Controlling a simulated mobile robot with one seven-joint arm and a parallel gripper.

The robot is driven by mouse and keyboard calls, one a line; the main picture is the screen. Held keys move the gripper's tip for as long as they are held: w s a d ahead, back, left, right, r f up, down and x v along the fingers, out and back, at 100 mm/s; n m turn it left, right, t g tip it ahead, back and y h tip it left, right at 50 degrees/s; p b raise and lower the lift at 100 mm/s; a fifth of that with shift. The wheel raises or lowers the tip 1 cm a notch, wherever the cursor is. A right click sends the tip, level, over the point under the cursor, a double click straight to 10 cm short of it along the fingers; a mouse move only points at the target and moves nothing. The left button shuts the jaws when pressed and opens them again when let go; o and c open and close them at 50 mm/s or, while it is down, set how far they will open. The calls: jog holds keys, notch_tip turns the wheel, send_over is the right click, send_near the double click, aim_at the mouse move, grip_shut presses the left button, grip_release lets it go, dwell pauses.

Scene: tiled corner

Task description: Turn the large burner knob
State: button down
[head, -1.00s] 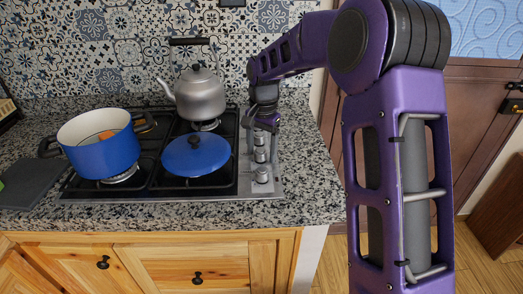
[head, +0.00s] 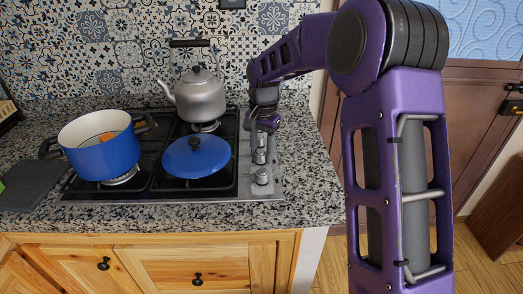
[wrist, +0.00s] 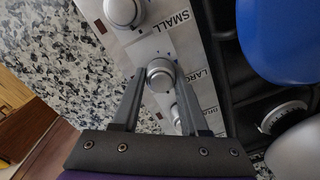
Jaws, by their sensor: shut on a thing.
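The large burner knob (wrist: 160,73) is a round silver knob on the stove's metal control strip, beside the printed word LARGE in the wrist view. My gripper (wrist: 159,70) has one finger on each side of it and is shut on it. In the head view my gripper (head: 262,130) is at the right edge of the stove, over the strip, and hides part of the knob row. Another knob (wrist: 125,10) stands beside the word SMALL, and a further knob (wrist: 178,116) is partly hidden behind a finger.
A blue lidded pan (head: 196,156), a grey kettle (head: 202,98) and a blue pot (head: 104,158) stand on the stove (head: 150,192), left of my gripper. The granite counter (head: 310,185) right of the stove is clear.

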aim_at(262, 150)
jog(key=n+p, duration=0.3)
jog(key=n, duration=0.2)
jog(key=shift+r+n, duration=0.15)
jog(key=shift+n, duration=0.15)
jog(key=shift+w+a+n+p, duration=0.1)
jog(key=shift+n+p, duration=0.85)
jog(key=shift+n, duration=1.25)
jog(key=shift+c, duration=2.1)
grip_release()
notch_tip(262, 150, up, 17)
jog(key=p, duration=0.1)
jog(key=shift+d+p, duration=0.25)
jog(key=shift+p, duration=0.1)
jog(key=shift+w+r, duration=0.1)
